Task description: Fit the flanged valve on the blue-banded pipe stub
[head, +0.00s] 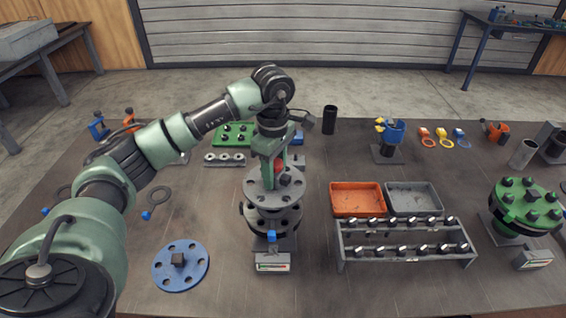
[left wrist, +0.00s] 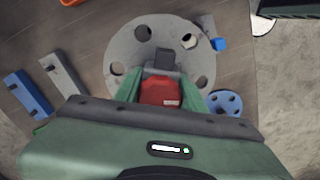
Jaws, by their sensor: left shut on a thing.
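The flanged valve (head: 262,186) shows as a grey round flange with bolt holes and a red part above it. My left gripper (head: 275,160) points down over it and is shut on the red part. In the left wrist view the red part (left wrist: 160,92) sits between the green fingers, above the grey flange (left wrist: 122,45). Below, in the head view, is a second dark grey flange (head: 262,222) on the pipe stub's stand, with a blue block (head: 272,237) at its front. The gap between valve and stub is hard to judge. My right gripper is not in view.
A blue disc (head: 166,272) with a dark knob lies left of the stand. An orange tray (head: 357,185), a grey tray (head: 436,187) and a bolt rack (head: 405,259) stand to the right. A green bolted flange (head: 527,208) is at far right. Ring spanners (head: 443,140) lie behind.

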